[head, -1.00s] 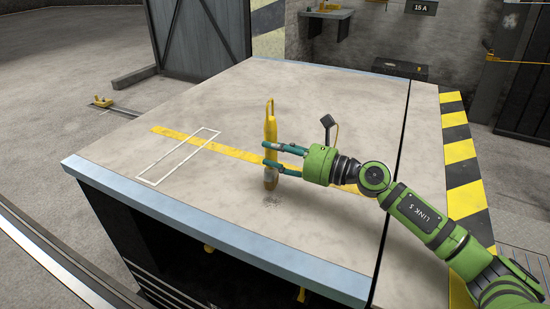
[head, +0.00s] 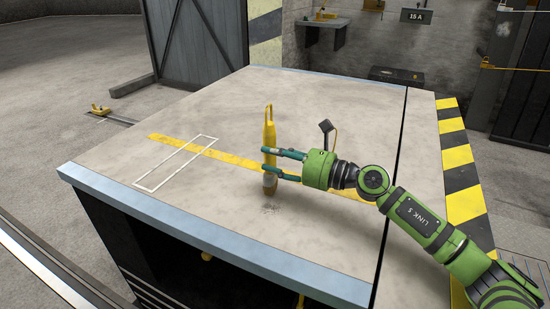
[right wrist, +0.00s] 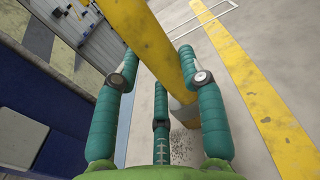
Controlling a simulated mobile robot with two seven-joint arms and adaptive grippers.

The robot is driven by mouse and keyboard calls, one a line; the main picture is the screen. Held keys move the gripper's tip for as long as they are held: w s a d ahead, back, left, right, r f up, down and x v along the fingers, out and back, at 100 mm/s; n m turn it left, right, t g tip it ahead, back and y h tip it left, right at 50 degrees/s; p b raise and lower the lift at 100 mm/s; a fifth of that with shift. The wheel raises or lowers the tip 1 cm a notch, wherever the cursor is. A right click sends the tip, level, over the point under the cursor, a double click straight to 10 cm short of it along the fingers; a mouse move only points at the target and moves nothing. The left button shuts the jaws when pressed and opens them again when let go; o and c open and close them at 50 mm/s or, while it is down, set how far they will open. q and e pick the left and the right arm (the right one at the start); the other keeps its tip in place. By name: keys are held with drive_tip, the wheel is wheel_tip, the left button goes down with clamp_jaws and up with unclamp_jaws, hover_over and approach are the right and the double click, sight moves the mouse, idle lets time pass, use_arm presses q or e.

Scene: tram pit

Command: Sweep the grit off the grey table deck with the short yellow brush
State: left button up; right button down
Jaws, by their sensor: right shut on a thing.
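The short yellow brush (head: 269,145) stands upright over the grey table deck (head: 215,115), with its hanging loop at the top and its brush end down. My right gripper (head: 272,164) is shut on the brush around its handle; in the right wrist view the yellow handle (right wrist: 162,40) passes between the teal fingers. A small dark patch of grit (head: 271,208) lies on the deck just below the brush end. The grit also shows as specks in the right wrist view (right wrist: 184,146). I cannot tell whether the bristles touch the deck. My left gripper is not in view.
A white outlined rectangle (head: 176,163) and a yellow stripe (head: 226,157) mark the deck left of the brush. The deck has a pale blue front edge (head: 215,243). A black-and-yellow hazard strip (head: 457,155) runs along the right. The deck's left half is clear.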

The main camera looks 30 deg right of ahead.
drive_tip(key=shift+a+f, duration=0.15)
drive_tip(key=shift+f, duration=0.3)
drive_tip(key=shift+a+f+b, duration=0.2)
drive_tip(key=shift+f+b, duration=0.2)
drive_tip(key=shift+s+a+f+p, duration=0.25)
drive_tip(key=shift+s+a+p, duration=0.15)
drive_tip(key=shift+a+p, duration=0.15)
drive_tip(key=shift+s+a+r, duration=0.1)
drive_tip(key=shift+s+r, duration=0.1)
drive_tip(key=shift+s, duration=0.2)
drive_tip(key=shift+s+r+p, duration=0.1)
drive_tip(key=shift+s+p, duration=0.55)
drive_tip(key=s+a+r+p, duration=0.1)
drive_tip(key=s+a+p, duration=0.3)
drive_tip(key=p, duration=0.1)
drive_tip(key=shift+s, duration=0.2)
